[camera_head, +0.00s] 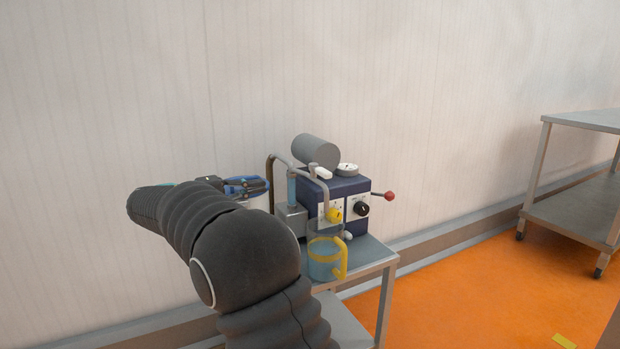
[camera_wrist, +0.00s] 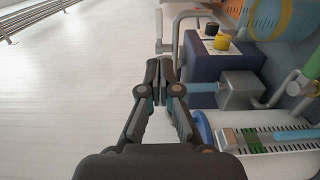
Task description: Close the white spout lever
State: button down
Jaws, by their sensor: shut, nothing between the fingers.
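A small white lever (camera_head: 323,173) sits at the top of the bent grey spout pipe (camera_head: 325,200) on the dark blue machine (camera_head: 347,188) in the head view. In the wrist view a pale lever-like piece (camera_wrist: 164,46) stands beside the pipe (camera_wrist: 177,35), just beyond my fingertips; I cannot tell for sure that it is the same lever. My gripper (camera_wrist: 160,66) is shut and empty, with the machine to its right. In the head view my gripper (camera_head: 262,185) is left of the machine and partly hidden by my arm.
A clear jug with a yellow handle (camera_head: 341,259) stands below the spout. The machine has a yellow knob (camera_head: 334,215), a black knob (camera_head: 361,209) and a red-ended lever (camera_head: 389,196).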

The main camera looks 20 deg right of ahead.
aim_at(320, 175)
jog(key=shift+s, duration=0.2)
jog(key=d, duration=0.9)
jog(key=w+d, duration=0.1)
jog(key=d, duration=0.4)
jog(key=shift+w, duration=0.1)
